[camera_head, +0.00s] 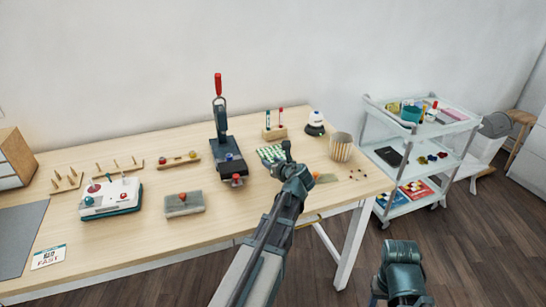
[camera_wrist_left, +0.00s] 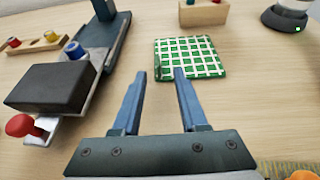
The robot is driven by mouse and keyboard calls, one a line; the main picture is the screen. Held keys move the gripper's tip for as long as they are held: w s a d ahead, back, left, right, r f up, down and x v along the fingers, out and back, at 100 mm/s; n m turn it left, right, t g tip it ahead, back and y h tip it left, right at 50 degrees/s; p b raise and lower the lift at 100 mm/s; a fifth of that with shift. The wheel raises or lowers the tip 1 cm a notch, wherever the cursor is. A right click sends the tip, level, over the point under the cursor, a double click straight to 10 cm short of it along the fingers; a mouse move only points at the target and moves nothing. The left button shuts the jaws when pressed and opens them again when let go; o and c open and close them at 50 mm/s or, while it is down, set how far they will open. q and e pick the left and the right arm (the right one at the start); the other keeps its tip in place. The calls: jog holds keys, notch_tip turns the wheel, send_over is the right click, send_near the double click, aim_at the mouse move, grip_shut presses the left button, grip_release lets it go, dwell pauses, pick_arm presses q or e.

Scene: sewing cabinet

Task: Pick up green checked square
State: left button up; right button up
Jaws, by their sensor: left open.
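The green checked square (camera_wrist_left: 203,55) lies flat on the wooden table, with a green and white grid. In the head view the square (camera_head: 268,152) is partly hidden by my left gripper (camera_head: 288,154). In the left wrist view my left gripper (camera_wrist_left: 160,74) is open, with nothing between its fingers. The square is just beyond the fingertips and off to the right, and the right finger overlaps its near edge in the picture. My right gripper (camera_head: 400,256) hangs low at the right, off the table; its fingers cannot be made out.
A dark press (camera_head: 221,138) with a red handle stands left of the square. A small wooden block (camera_wrist_left: 204,13) is behind it. A striped cup (camera_head: 341,149) and a white and dark device (camera_head: 315,124) stand to the right. A white cart (camera_head: 412,150) is beyond the table's right end.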

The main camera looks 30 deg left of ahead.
aim_at(268, 160)
pick_arm(q)
jog(key=b+x, duration=0.1)
jog(key=x, duration=0.2)
jog(key=shift+a+f, duration=0.15)
jog(key=shift+a, duration=0.05)
grip_shut()
